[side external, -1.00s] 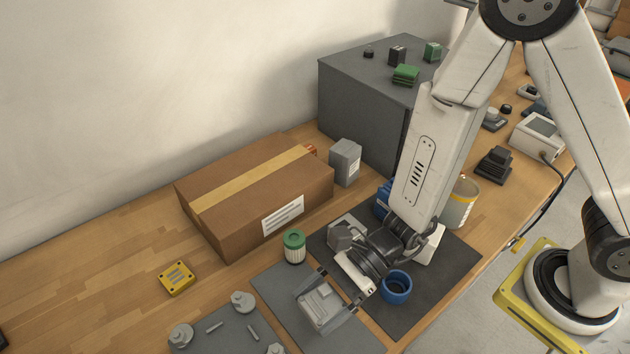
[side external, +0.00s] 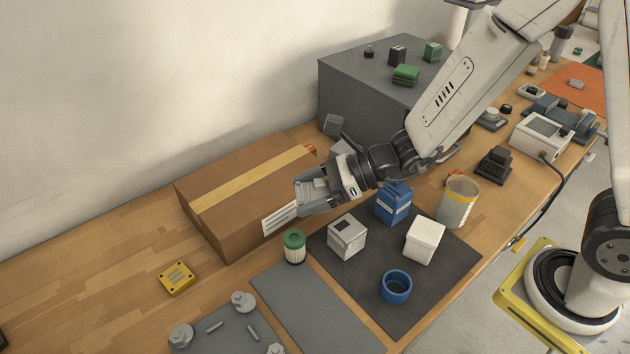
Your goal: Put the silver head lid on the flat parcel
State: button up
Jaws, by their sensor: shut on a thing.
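The silver head lid (side external: 312,192) is a small grey finned block between the fingers of my gripper (side external: 308,200). My gripper is shut on it and holds it up in the air, in the picture in front of the right end of the flat parcel. The flat parcel (side external: 222,213) is a brown cardboard box with a tan tape strip and a white label, lying on the wooden bench. The lid and gripper cover part of its right side and label. I cannot tell the exact height of the lid over the box.
A green-capped jar (side external: 294,246) stands before the parcel. A dark mat (side external: 365,268) holds a blue ring (side external: 396,287), white boxes and a blue carton (side external: 393,204). A grey mat (side external: 310,305) is bare. A grey cabinet (side external: 360,100) stands behind my arm.

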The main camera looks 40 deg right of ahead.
jog(key=w+d+r+m+t+h, duration=0.1)
jog(key=w+d+r+m+t, duration=0.1)
jog(key=w+d+r, duration=0.2)
jog(key=shift+w+d+r+m+t+h, duration=0.3)
jog(key=shift+d+m+t+h, duration=0.1)
jog(key=shift+d, duration=0.7)
jog(key=shift+w, duration=0.1)
send_over(269, 177)
jog(key=s, duration=0.1)
jog(key=f, duration=0.8)
jog(key=shift+s+d+f, duration=0.15)
jog(key=shift+s+f, duration=0.05)
jog(key=shift+f, duration=0.05)
jog(key=shift+w+f, duration=0.45)
jog(key=shift+w+a+f, duration=0.2)
jog(key=shift+w+f, duration=0.05)
jog(key=shift+f, duration=1.6)
